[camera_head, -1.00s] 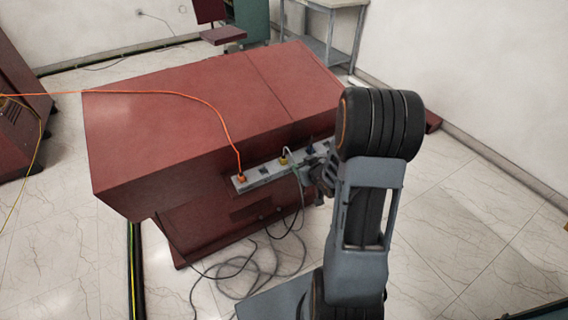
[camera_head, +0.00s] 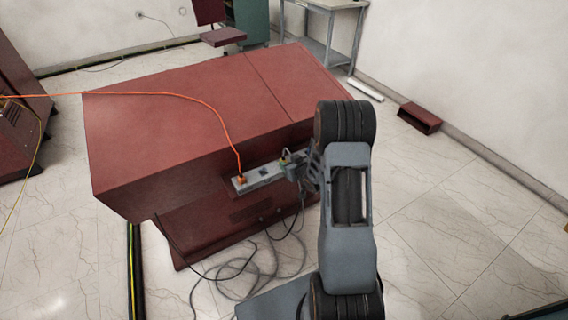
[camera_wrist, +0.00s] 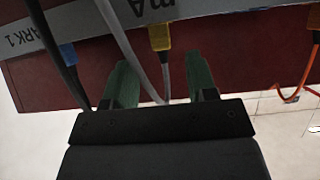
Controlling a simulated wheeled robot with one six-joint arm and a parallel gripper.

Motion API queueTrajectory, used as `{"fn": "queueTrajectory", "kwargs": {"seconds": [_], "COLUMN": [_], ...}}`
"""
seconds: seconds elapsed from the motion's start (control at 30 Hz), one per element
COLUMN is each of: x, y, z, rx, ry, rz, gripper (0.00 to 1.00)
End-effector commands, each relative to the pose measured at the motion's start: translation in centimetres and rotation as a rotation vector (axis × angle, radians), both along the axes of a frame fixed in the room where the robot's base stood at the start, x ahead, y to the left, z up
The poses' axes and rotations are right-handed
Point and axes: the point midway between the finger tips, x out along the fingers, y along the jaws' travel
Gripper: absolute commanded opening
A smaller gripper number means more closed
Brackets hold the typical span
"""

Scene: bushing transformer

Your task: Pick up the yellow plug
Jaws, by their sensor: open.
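The yellow plug (camera_wrist: 160,37) sits in the grey power strip (camera_wrist: 205,8) at the top middle of the wrist view, with a grey cable hanging from it. My gripper (camera_wrist: 160,75) is open and empty. Its two green fingers point at the strip, one on each side of the plug's cable, with the tips just short of the plug. In the head view the plug (camera_head: 283,162) is small and partly hidden beside my gripper (camera_head: 298,168).
An orange plug (camera_head: 241,179) with an orange cable is at the strip's left end. A blue plug (camera_wrist: 68,55) and dark and grey cables run close to my left finger in the wrist view. The red cabinet (camera_head: 180,110) stands behind the strip.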

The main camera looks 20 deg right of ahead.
Motion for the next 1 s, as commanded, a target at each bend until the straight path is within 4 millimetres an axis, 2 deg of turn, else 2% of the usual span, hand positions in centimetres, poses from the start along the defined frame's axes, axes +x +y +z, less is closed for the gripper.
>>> {"fn": "queueTrajectory", "kwargs": {"seconds": [0.1, 0.3, 0.6, 1.0], "x": [1.6, 3.3, 3.5, 3.5], "y": [0.4, 0.5, 0.6, 0.6], "z": [-0.7, -1.5, -1.7, -1.6], "rx": [0.001, 0.0, 0.0, 0.0], "ry": [0.001, 0.001, 0.001, 0.001], "rz": [0.002, 0.0, 0.0, 0.0], "gripper": [0.52, 0.52, 0.52, 0.14]}}
